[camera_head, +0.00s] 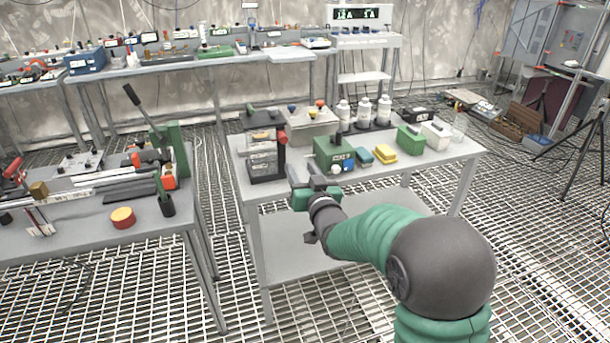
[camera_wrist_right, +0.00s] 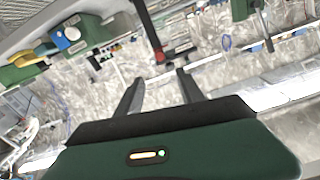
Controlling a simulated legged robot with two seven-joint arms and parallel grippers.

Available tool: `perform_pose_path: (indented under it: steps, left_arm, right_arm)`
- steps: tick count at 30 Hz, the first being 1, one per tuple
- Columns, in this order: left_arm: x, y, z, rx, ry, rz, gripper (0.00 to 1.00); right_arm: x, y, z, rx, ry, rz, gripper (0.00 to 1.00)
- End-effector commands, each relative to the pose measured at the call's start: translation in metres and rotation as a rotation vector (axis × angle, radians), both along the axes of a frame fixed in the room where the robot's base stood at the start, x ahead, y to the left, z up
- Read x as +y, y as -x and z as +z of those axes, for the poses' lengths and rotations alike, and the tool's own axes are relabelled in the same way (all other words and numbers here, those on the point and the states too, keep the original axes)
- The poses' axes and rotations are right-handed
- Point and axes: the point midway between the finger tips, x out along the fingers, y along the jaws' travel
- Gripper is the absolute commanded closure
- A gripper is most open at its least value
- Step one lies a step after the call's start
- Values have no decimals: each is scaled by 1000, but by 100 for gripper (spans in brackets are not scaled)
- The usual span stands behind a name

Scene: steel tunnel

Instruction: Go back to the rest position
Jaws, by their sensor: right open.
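My right gripper (camera_head: 306,185) reaches out over the front edge of the middle table (camera_head: 440,160) in the head view. In the right wrist view its two dark fingers (camera_wrist_right: 160,92) stand apart with nothing between them. A red-handled part shows beyond the fingertips there. In the head view the gripper is close to a green box (camera_head: 334,152) with a blue and white knob, and whether it touches anything is hard to tell. My left gripper is not in view.
Several bottles (camera_head: 363,110), a yellow block (camera_head: 386,153) and a black stand (camera_head: 262,160) are on the middle table. A left table (camera_head: 100,230) holds tools and a red round tin (camera_head: 122,217). A tripod (camera_head: 575,170) stands at right. The grating floor between the tables is clear.

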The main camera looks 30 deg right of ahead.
Motion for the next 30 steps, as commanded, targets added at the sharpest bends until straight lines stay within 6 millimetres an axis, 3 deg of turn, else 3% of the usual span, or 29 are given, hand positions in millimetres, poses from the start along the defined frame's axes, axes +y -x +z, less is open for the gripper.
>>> perform_pose_path:
  steps: [14, 17, 19, 22, 24, 27, 30]
  left_arm:
    - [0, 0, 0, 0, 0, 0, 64]
    - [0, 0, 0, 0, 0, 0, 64]
    - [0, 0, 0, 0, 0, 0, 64]
    - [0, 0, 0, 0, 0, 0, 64]
    - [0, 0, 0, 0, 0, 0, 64]
    - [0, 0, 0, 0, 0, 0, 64]
    - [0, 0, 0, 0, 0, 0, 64]
  right_arm:
    - [1, 0, 0, 1, 1, 1, 55]
    - [10, 4, -14, 64, -5, 10, 55]
    - [27, 15, -42, 186, -15, 26, 55]
    - [62, 53, -102, 451, -30, 68, 55]
    - [85, 90, -140, 638, -31, 104, 55]
    - [110, 142, -180, 857, -28, 153, 55]
    - [129, 192, -207, 1037, -23, 197, 55]
